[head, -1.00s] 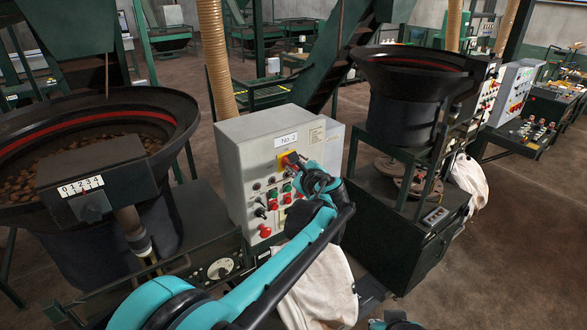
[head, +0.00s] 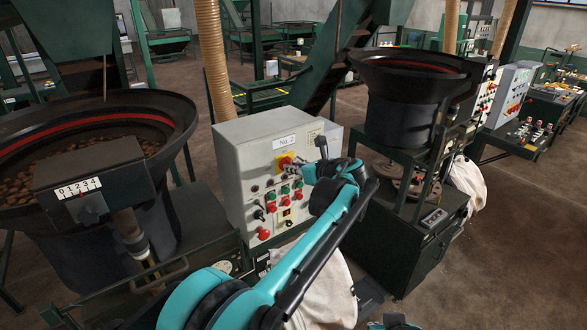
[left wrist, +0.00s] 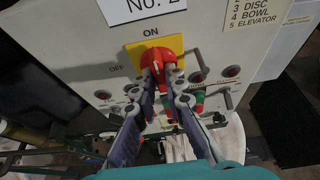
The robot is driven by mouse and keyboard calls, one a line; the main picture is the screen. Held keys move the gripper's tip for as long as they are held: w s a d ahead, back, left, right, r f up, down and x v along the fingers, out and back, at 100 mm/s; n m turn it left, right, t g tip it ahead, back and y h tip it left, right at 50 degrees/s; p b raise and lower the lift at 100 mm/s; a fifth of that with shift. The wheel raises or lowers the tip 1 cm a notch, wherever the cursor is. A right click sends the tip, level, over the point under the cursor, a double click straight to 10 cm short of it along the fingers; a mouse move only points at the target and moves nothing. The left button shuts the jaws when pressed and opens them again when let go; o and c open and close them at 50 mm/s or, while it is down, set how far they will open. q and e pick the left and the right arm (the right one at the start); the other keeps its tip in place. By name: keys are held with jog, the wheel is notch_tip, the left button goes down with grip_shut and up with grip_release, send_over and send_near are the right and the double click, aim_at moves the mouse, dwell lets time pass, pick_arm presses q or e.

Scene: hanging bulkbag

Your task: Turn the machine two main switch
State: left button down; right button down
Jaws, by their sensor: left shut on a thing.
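The machine two control box (head: 236,150) carries a "No. 2" label (head: 290,141). Its main switch is a red knob (left wrist: 157,57) on a yellow plate (left wrist: 176,44), marked ON above and OFF to the left. The red knob also shows small in the head view (head: 285,161). My left gripper (left wrist: 158,74) is shut on the knob's handle, with both fingertips against it. The fingers hide part of the handle, and I cannot tell its exact angle. My right gripper is not in view.
Push buttons and lamps (head: 285,205) sit just below the switch. A feeder bowl (head: 100,120) stands at left, another (head: 420,72) at right. A white sack (head: 325,290) hangs below the box, and a corrugated hose (head: 213,60) rises behind it.

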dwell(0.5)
pick_arm(q)
jog(key=c, duration=1.6)
grip_release()
jog(key=v, duration=1.2)
jog(key=shift+d+f, duration=0.1)
jog(key=shift+d, duration=0.05)
jog(key=shift+f, duration=0.1)
